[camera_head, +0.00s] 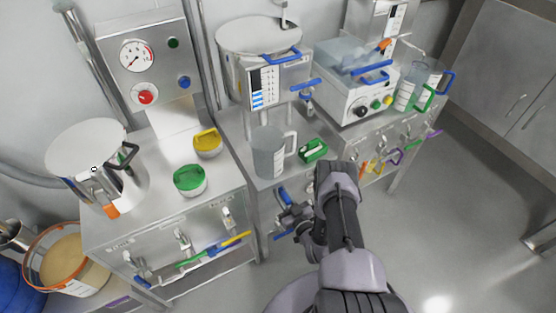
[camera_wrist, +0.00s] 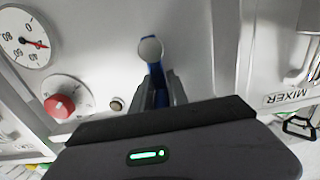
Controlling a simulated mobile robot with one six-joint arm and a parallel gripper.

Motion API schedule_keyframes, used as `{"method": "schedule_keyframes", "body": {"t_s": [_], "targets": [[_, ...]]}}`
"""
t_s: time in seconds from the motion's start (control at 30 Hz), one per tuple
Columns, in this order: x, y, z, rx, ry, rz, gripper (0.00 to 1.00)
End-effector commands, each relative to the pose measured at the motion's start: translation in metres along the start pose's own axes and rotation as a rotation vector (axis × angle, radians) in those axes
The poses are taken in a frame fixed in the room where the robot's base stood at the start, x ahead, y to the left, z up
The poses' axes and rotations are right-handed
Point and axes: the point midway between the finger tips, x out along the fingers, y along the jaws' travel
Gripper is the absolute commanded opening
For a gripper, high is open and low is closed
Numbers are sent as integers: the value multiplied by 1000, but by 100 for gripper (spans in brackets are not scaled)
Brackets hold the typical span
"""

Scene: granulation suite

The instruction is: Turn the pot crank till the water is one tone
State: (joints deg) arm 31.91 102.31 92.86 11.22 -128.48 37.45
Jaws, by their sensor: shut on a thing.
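A large steel pot (camera_head: 258,37) with a pale lid stands on the middle bench. A bent metal rod (camera_head: 285,14) rises above its lid. A white panel (camera_head: 263,88) with blue marks is on its front; the water itself is not visible. My gripper (camera_head: 290,215) is low at the middle bench's front, below the pot. In the wrist view my gripper (camera_wrist: 160,92) is shut on a blue handle (camera_wrist: 155,68) with a round grey end. I cannot tell whether this handle is the pot crank.
A grey jug (camera_head: 268,152) and green-handled item (camera_head: 313,150) stand near the bench edge above my gripper. A dial (camera_wrist: 26,38) and red knob (camera_wrist: 60,103) are left of the fingers in the wrist view. Open floor (camera_head: 440,220) lies right.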

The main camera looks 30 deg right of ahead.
Motion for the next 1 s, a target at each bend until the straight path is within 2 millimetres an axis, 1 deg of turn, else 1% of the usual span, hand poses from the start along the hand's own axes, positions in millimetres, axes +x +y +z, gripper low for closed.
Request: {"method": "schedule_keyframes", "body": {"t_s": [0.43, 0.7, 0.87, 1.0], "targets": [[1, 1, -1, -1, 3, -1, 0], [1, 27, 7, -2, 2, 6, 0], [1, 32, 9, -3, 0, 9, 0], [0, 43, 20, -2, -1, 13, 0]]}}
